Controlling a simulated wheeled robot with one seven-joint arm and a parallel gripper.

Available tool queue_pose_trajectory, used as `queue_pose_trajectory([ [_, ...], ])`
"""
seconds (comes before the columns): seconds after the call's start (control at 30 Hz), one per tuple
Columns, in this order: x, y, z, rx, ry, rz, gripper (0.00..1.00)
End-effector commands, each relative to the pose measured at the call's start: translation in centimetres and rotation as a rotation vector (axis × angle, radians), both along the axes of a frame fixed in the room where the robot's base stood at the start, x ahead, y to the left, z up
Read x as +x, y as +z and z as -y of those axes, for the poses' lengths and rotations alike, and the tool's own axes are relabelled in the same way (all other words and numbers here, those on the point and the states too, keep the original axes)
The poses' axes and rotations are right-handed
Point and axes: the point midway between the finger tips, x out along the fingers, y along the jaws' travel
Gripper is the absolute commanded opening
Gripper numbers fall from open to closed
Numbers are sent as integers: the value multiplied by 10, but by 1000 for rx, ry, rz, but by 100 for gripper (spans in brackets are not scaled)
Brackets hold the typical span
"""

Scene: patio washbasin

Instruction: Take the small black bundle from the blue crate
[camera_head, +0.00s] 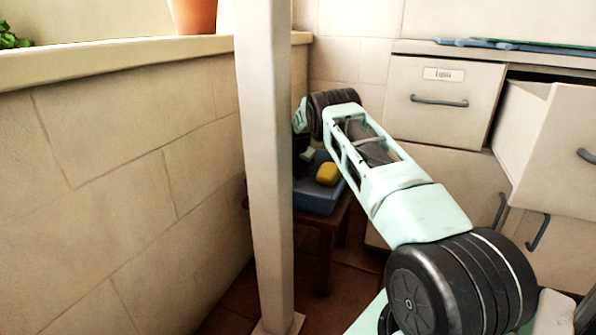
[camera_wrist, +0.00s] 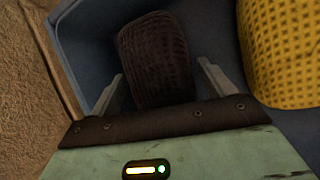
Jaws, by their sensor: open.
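The blue crate (camera_head: 318,200) stands on a small dark wooden stool beside the wall, partly hidden behind the post and my arm. In the wrist view, the small black bundle (camera_wrist: 157,60) lies inside the crate (camera_wrist: 88,35), near its left wall. It looks dark and ribbed. My gripper (camera_wrist: 160,82) is open, with one finger on each side of the bundle's lower part. I cannot tell whether the fingers touch it. In the head view my gripper is down at the crate, mostly hidden by the post and arm.
A yellow sponge-like block (camera_head: 327,174) lies in the crate, right of the bundle; it also shows in the wrist view (camera_wrist: 285,50). A pale post (camera_head: 265,170) stands in front. An open drawer (camera_head: 560,140) juts out at the right. The stone wall (camera_head: 120,170) is close on the left.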

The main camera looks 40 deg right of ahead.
Motion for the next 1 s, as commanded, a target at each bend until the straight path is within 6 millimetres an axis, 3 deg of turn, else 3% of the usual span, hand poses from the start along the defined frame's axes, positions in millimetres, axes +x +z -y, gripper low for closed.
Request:
queue_pose_trajectory([
  [0.07,0,0,0,0,0,0,81],
  [0.2,0,0,0,1,-1,0,46],
  [0.67,0,10,0,1,-1,2,46],
  [0.87,0,38,0,0,-2,2,46],
  [1.0,0,68,0,0,-1,3,46],
])
